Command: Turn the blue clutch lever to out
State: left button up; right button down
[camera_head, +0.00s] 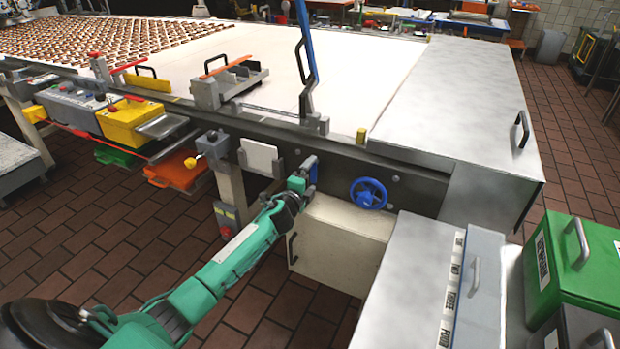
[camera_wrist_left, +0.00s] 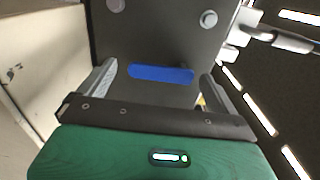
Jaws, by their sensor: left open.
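A short blue lever (camera_wrist_left: 160,73) lies across the picture in the left wrist view, against a dark grey panel, between the fingertips of my left gripper (camera_wrist_left: 159,78). The gripper is open, with one finger to each side of the lever. I cannot tell whether a finger touches it. No in or out marking is readable. My right gripper is not in view.
A blue handwheel (camera_head: 368,193) sits right of the gripper on the same frame. A tall blue bar (camera_head: 306,50) rises above the conveyor. A cream cabinet (camera_head: 340,235) stands below, and a grey control box (camera_head: 212,147) with a yellow knob is at left.

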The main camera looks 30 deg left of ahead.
pick_arm(q)
jog(key=shift+s, duration=0.45)
jog(key=s, duration=0.5)
jog(key=shift+s+d, duration=0.15)
jog(key=shift+d, duration=0.05)
jog(key=s, duration=0.7)
jog(key=shift+s+d, duration=0.2)
jog(key=shift+s, duration=0.1)
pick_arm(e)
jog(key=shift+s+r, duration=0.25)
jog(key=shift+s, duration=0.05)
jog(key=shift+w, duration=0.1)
